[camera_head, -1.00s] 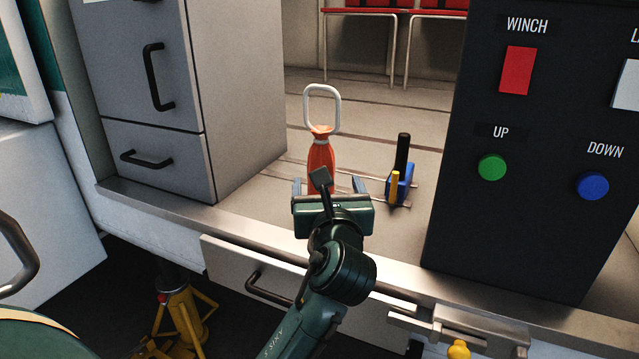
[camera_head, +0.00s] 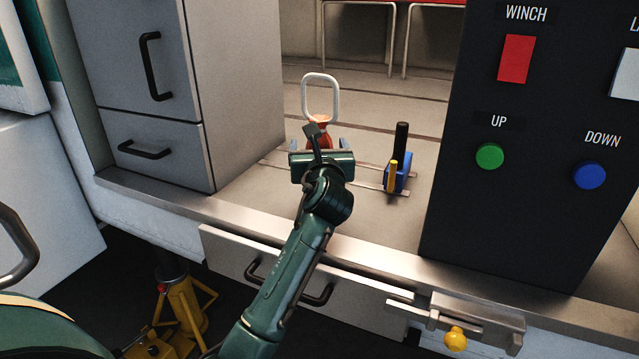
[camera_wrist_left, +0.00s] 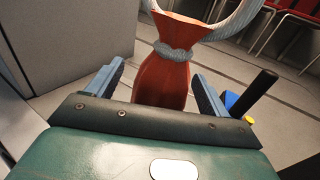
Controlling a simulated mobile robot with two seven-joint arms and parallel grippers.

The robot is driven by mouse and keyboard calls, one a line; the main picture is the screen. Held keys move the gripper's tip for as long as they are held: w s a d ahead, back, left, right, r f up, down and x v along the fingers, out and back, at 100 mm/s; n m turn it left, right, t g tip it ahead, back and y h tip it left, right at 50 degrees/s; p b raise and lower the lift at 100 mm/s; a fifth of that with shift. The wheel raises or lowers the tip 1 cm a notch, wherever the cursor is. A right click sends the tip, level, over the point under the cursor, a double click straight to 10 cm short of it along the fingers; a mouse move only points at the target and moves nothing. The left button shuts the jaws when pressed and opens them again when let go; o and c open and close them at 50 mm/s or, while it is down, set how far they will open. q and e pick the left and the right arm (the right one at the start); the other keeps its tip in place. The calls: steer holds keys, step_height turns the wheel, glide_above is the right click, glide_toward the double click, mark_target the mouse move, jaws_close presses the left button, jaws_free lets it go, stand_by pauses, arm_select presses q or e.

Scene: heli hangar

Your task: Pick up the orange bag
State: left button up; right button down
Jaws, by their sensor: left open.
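The orange bag (camera_head: 321,134) stands upright on the floor of the raised bay, with a white loop handle (camera_head: 320,92) on top. My left gripper (camera_head: 320,146) is in front of the bag and hides its lower part in the head view. In the left wrist view, the bag (camera_wrist_left: 165,75) is tied at its neck with a grey cord. The open blue fingers of the left gripper (camera_wrist_left: 155,90) stand on either side of the bag's body. I cannot tell whether they touch it. My right gripper is not in view.
A blue block with a black handle and a yellow peg (camera_head: 397,172) stands right of the bag. A grey cabinet (camera_head: 235,90) is on the left, and a black winch panel (camera_head: 535,215) on the right. A metal edge (camera_head: 230,222) runs along the front.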

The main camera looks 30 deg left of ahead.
arm_select(q)
steer(key=shift+w+a, duration=0.2)
steer(key=shift+w, duration=0.1)
steer(key=shift+c, duration=0.3)
jaws_close()
stand_by(0.4)
steer(key=shift+r, duration=0.15)
